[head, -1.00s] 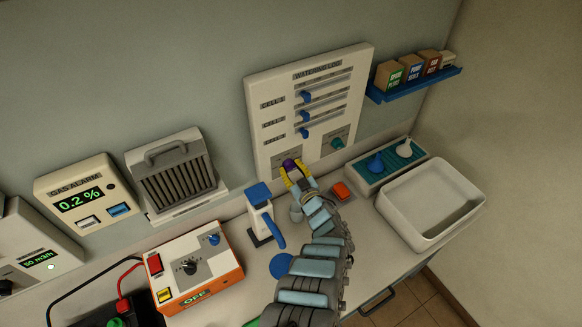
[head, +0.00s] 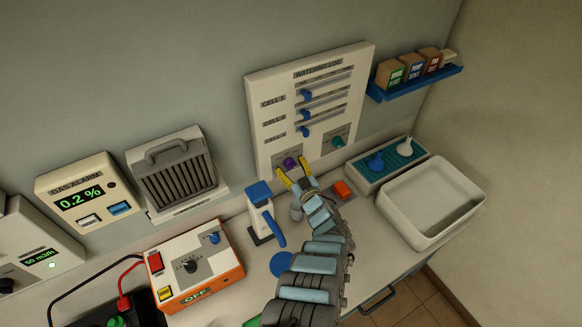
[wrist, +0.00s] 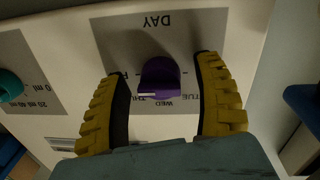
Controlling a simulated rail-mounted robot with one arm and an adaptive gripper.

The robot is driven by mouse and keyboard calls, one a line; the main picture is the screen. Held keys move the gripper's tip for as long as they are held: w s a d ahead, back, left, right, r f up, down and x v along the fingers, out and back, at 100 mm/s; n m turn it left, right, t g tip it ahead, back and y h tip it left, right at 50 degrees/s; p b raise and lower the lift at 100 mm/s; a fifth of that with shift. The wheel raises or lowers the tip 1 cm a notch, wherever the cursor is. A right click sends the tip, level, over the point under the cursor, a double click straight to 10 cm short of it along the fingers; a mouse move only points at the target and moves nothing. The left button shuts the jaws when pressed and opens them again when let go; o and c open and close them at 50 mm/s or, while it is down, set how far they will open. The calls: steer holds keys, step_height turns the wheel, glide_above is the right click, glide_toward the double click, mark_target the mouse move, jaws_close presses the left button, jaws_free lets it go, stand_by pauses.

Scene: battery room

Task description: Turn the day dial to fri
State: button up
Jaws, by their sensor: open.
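The purple day dial (head: 290,162) is low on the left of the watering log panel (head: 263,130). In the wrist view, where the print is upside down, the dial (wrist: 160,76) sits below the word DAY. A white mark on its edge lies close to the THU label (wrist: 148,98). WED and TUE also show; the fri label cannot be made out. My gripper (head: 294,171) is open in front of the dial. In the wrist view its yellow fingers (wrist: 161,66) stand one on each side, with gaps between them and the dial.
A teal dial (head: 338,141) is right of the purple one, below blue sliders (head: 305,113). A blue-topped device (head: 259,194) stands close left of my arm. A red button (head: 342,190) and a white basin (head: 432,203) are to the right.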

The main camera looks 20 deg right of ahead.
steer(key=shift+s, duration=0.15)
steer(key=s+d, duration=0.1)
steer(key=s, duration=1)
steer(key=shift+s, duration=0.35)
stand_by(0.5)
